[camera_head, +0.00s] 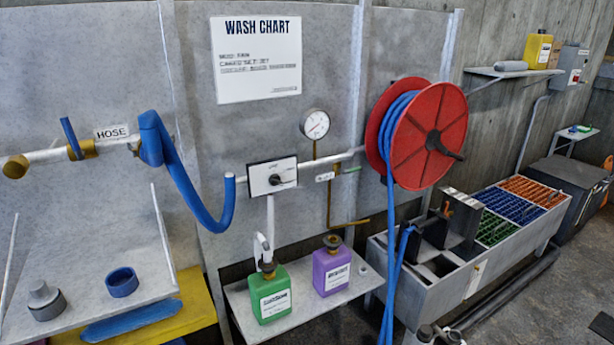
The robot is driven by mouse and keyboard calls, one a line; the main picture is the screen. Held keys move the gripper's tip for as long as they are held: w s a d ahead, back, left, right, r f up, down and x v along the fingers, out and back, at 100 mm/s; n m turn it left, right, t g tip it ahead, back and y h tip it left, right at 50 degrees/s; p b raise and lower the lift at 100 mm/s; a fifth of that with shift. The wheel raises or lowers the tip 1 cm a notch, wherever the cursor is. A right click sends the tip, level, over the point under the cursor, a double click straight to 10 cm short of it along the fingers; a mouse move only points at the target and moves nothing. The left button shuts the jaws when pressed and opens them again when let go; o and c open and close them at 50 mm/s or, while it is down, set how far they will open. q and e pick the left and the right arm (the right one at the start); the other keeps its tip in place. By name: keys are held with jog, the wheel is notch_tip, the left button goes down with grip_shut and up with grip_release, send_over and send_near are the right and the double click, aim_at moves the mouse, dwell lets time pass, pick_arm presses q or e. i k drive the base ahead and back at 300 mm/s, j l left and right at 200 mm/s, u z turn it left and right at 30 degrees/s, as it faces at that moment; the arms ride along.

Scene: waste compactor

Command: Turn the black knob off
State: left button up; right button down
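The black knob (276,180) sits on a white rectangular control plate (260,187) with a black edge, fixed on the pipe along the grey wall panel. Its short pointer sticks out to the right, roughly level. The small print on the plate is too small to read. Nothing touches the knob.
A red hose reel (407,150) with blue hose stands right of the knob, and a pressure gauge (315,124) above right. A green bottle (270,298) and a purple bottle (331,270) stand on a shelf below. The space before the plate is clear.

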aim_at(275, 179)
jog(key=i+l+u, duration=0.1)
jog(key=u, duration=0.45)
jog(key=i+l+u, duration=0.25)
jog(key=l, duration=0.25)
jog(key=l+u, duration=0.25)
jog(key=l, duration=0.25)
jog(key=i+l+u, duration=0.1)
jog(key=l+u, duration=0.15)
jog(key=l, duration=0.3)
